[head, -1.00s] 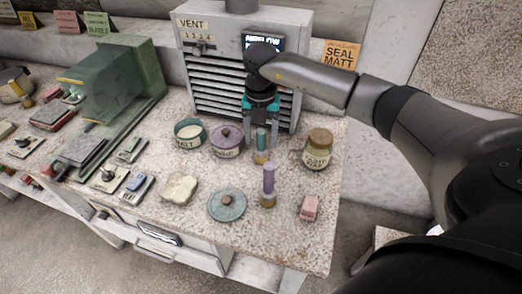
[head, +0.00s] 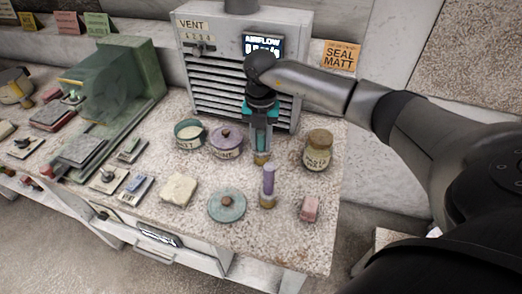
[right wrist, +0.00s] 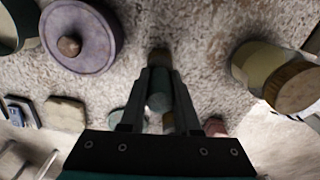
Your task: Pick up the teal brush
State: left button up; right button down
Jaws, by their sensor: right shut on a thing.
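The teal brush (head: 261,157) stands upright on the speckled bench, in front of the vent box. Its teal handle is between the fingers of my right gripper (head: 261,147), and its tan lower end shows below them. My right gripper points down from above and is shut on the brush. In the right wrist view the brush (right wrist: 159,101) shows between the two dark fingers, partly hidden by them. The brush's foot seems to be at bench level. My left gripper is not in view.
A purple brush (head: 268,181) stands just in front. A purple lidded pot (head: 226,143) and a teal bowl (head: 189,134) are to the left, a labelled jar (head: 318,150) to the right. A teal lid (head: 227,205) and a pink block (head: 309,208) lie nearer. The vent box (head: 235,75) is behind.

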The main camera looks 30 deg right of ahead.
jog(key=shift+r, duration=0.1)
dwell(0.3)
notch_tip(320, 180, up, 20)
jog(key=p, duration=0.2)
dwell(0.3)
dwell(0.8)
